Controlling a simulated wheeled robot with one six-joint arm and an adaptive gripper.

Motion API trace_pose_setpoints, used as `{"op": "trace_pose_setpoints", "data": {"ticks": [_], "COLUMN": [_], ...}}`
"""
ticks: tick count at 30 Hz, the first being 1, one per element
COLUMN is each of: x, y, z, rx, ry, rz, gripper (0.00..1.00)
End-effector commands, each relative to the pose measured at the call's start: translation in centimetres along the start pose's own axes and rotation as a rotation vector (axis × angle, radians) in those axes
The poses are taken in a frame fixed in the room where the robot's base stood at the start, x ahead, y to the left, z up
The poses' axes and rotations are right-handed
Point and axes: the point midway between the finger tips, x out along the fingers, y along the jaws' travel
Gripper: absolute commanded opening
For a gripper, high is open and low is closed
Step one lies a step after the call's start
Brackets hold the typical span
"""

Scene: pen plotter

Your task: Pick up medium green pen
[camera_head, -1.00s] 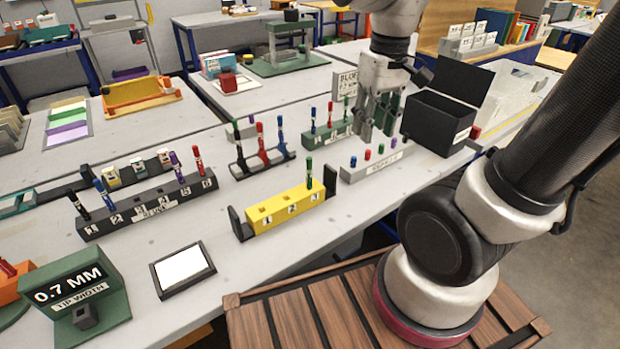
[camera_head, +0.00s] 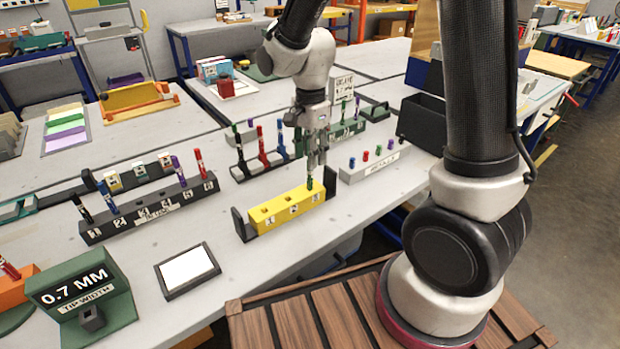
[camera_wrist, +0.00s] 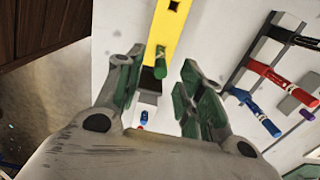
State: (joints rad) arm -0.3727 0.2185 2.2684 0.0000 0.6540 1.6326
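A green pen (camera_head: 310,184) stands upright in the slot by the number 3 of the yellow holder (camera_head: 265,224). My gripper (camera_head: 317,163) is right above this pen, pointing down. In the wrist view my gripper (camera_wrist: 162,68) is open, with its two green-padded fingers apart. The green pen (camera_wrist: 161,60) shows in the gap between the fingertips, nearer the left finger, and no grip on it is visible. The pen's lower part is hidden in the yellow holder (camera_wrist: 168,25). The holder's other two slots are empty.
A dark rack with green, red and blue pens (camera_head: 263,158) stands just behind the holder. A grey block (camera_head: 372,165) with small coloured caps is close to the right. A numbered dark rack (camera_head: 150,210) is left, a white pad (camera_head: 188,270) in front.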

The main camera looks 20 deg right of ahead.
Motion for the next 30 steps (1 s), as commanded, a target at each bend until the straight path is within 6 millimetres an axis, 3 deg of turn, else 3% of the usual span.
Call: {"op": "trace_pose_setpoints", "data": {"ticks": [10,19,25,30], "x": [5.0,5.6,5.6,5.6], "y": [0.0,0.0,0.0,0.0], "z": [0.1,0.1,0.1,0.1], "rx": [-0.002,-0.003,-0.003,-0.003], "ry": [0.000,0.000,0.000,0.000], "rz": [0.004,0.000,0.000,0.000], "gripper": [0.38,0.38,0.02,0.00]}}
